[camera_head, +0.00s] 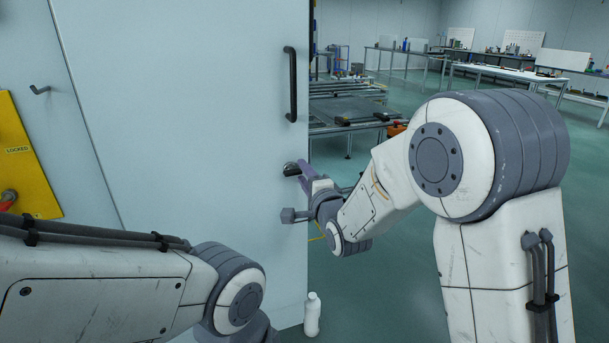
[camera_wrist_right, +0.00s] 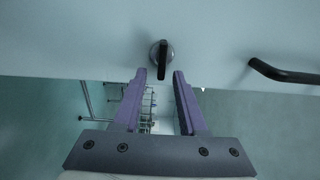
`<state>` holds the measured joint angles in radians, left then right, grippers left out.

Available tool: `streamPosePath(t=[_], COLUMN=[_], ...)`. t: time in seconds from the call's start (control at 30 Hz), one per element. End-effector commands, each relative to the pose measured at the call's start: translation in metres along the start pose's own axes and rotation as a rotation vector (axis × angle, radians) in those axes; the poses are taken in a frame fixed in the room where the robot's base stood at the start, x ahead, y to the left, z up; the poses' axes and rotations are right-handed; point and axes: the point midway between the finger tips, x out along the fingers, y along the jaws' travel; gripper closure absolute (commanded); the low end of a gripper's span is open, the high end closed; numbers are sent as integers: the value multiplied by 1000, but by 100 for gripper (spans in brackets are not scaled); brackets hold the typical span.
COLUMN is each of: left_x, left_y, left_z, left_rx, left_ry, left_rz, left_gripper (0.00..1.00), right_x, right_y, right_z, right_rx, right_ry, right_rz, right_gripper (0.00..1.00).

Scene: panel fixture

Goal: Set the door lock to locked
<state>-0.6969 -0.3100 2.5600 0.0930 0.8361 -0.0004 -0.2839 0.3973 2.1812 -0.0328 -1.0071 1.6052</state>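The door lock (camera_head: 290,169) is a small dark turn piece on the pale door (camera_head: 200,120), near its right edge and below the handle. In the right wrist view the lock (camera_wrist_right: 163,58) has a round metal base and a black lever that points along the view's vertical. My right gripper (camera_head: 301,172) is at the lock. In the wrist view its two purple fingers (camera_wrist_right: 159,76) are apart, with the lever's lower end between or just ahead of the tips. I cannot tell whether they touch it. My left arm shows at lower left, but its gripper is out of view.
A black door handle (camera_head: 291,84) is above the lock. A yellow panel (camera_head: 28,175) marked "LOCKED", with a red part (camera_head: 8,198), is at far left, near a small hook (camera_head: 40,89). A white bottle (camera_head: 312,314) stands by the door's bottom edge. Workbenches stand behind at right.

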Motion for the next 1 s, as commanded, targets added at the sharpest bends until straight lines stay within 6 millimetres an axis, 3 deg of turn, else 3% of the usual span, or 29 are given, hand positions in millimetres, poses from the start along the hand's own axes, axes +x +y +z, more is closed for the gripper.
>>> streamPosePath(t=[0.27,0.37,0.7,1.0], left_x=[0,1,3,3], left_y=[0,0,0,0], left_z=[0,0,0,0], left_rx=[0,0,0,0], left_ry=[0,0,0,0], left_rz=[0,0,0,0], left_gripper=[45,45,45,45], right_x=[-4,-15,-81,-105], right_y=[0,0,0,0], right_z=[1,1,0,0], right_rx=[-1,-2,-1,0], right_ry=[-2,-2,0,0], right_rz=[0,1,0,-1], right_gripper=[59,59,59,59])
